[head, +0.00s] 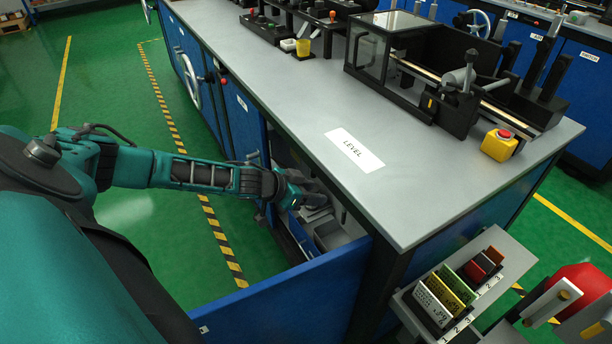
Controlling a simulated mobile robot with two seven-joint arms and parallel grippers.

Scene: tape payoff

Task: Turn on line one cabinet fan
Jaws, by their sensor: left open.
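My left arm comes in from the left and reaches into an open blue cabinet under the grey worktop (420,150). My left gripper (316,202) is open, low inside the cabinet opening, beside grey parts. The cabinet's blue door (285,305) stands swung out toward the front. A grey box-like part (331,236) shows inside, just below the gripper. I cannot make out a fan or its switch; the worktop edge and my arm hide much of the inside. I cannot tell whether the gripper touches anything. My right gripper is not in view.
A small rack of coloured cards (448,290) is at lower right. Green floor with striped tape (222,240) is clear at left.

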